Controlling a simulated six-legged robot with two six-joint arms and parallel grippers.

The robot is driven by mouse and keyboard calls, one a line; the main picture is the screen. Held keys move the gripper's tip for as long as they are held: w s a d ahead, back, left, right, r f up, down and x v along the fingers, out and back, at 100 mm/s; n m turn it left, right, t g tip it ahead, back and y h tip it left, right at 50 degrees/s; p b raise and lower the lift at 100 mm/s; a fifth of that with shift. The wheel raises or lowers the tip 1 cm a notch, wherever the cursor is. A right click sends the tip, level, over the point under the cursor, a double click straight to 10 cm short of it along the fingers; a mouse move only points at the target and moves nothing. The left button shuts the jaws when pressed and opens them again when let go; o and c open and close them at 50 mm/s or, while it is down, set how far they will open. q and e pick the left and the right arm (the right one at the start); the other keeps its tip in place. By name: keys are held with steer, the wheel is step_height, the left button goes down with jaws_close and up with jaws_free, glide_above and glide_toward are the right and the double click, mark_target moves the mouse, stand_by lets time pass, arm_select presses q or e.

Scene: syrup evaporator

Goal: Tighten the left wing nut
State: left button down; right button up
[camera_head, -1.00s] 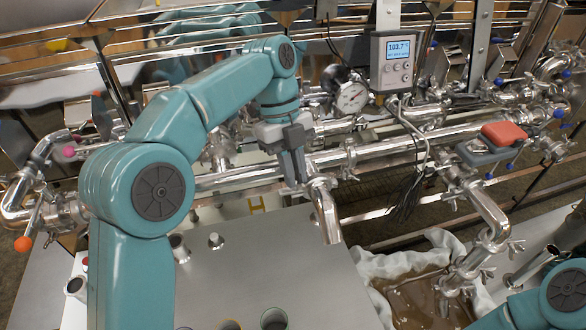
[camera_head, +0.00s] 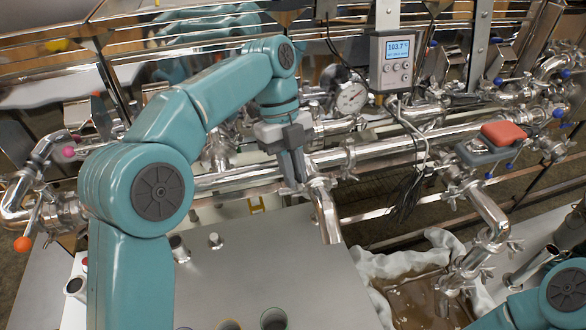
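My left gripper (camera_head: 293,182) points down at the steel pipe, beside the bent outlet spout (camera_head: 325,208). Its dark fingers look close together, but I cannot tell if a gap is left or if they hold anything. Whatever lies between or behind the fingers is hidden. A clamp with a small wing nut (camera_head: 349,163) shows on the pipe to the right of the gripper, apart from it. More wing nuts (camera_head: 513,244) sit on the elbow pipe at the right. Which one counts as the left wing nut is not clear. My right arm shows at the lower right; its gripper is out of view.
A display box reading 103.7 (camera_head: 396,62) and a dial gauge (camera_head: 351,97) stand behind the pipe, with loose cables hanging down. A red-topped grey object (camera_head: 501,133) lies over the pipes. A tray of brown liquid (camera_head: 415,297) is below.

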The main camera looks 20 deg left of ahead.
arm_select(q)
steer(key=c, duration=1.3)
jaws_free()
steer(key=shift+s+d+f, duration=0.1)
steer(key=shift+f, duration=0.05)
steer(key=shift+o, duration=0.3)
steer(key=shift+s, duration=0.15)
steer(key=shift+w, duration=0.2)
